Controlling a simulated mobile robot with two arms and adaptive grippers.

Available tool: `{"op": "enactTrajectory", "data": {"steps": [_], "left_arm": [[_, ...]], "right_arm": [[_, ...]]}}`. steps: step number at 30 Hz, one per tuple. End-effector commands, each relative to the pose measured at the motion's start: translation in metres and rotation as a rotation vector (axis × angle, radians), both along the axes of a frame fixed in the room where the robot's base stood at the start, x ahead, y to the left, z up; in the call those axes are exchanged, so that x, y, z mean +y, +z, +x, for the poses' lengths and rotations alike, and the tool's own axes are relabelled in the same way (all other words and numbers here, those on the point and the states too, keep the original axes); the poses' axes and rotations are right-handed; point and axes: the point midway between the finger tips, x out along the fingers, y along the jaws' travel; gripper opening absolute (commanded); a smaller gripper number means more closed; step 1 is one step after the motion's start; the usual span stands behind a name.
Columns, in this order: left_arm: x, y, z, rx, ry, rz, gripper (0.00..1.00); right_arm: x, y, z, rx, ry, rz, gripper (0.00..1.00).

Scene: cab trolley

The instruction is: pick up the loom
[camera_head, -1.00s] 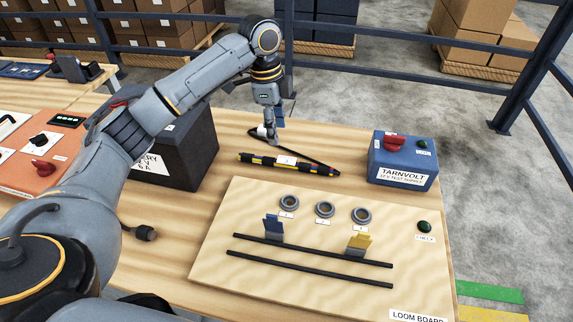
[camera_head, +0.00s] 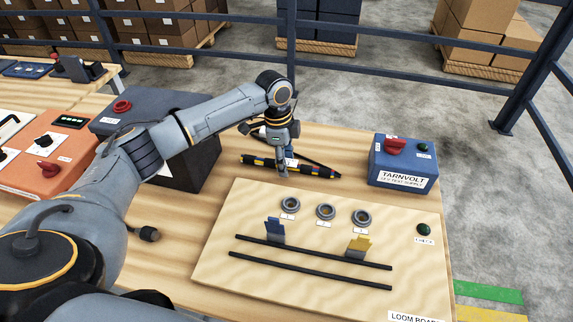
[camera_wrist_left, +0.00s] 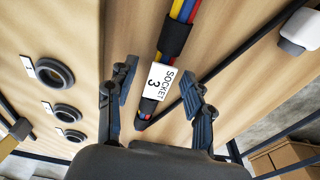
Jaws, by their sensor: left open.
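The loom (camera_head: 317,169) is a dark bundle with yellow, red and blue wires. It lies on the wooden table behind the loom board (camera_head: 215,262). My left gripper (camera_head: 284,172) points down at the middle of the loom and partly hides it. In the left wrist view the loom (camera_wrist_left: 173,40) runs between the two open fingers of my left gripper (camera_wrist_left: 161,99). Its white label (camera_wrist_left: 159,81) reads SOCKET 3. The fingers stand apart on either side, with no clear contact. My right gripper is not in view.
The board carries three grey ring sockets (camera_head: 326,212), a blue clip (camera_head: 274,229), a yellow clip (camera_head: 358,244) and two black rails. A blue TARNVOLT box (camera_head: 403,165) stands right. A dark box (camera_head: 200,170) stands left, behind my arm. A thin black cable lies behind the loom.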

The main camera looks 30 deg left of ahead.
Motion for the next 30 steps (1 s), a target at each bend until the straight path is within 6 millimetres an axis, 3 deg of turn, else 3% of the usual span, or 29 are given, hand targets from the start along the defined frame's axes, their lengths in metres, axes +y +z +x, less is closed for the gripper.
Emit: {"op": "enactTrajectory", "data": {"steps": [2,9,10,20,30], "left_arm": [[0.000,0.000,0.000,0.000,0.000,0.000,0.52],[0.000,0.001,0.000,0.000,0.000,0.000,0.03],[0.000,0.001,0.000,0.000,0.000,0.000,0.00],[0.000,0.005,0.001,-0.001,0.000,-0.001,0.00],[0.000,0.067,0.002,-0.006,0.000,-0.002,0.00]], "right_arm": [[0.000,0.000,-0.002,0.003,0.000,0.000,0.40],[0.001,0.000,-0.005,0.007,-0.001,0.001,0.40],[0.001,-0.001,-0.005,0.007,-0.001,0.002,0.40],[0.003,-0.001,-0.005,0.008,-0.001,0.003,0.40],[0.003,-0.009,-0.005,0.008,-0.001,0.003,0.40]]}}
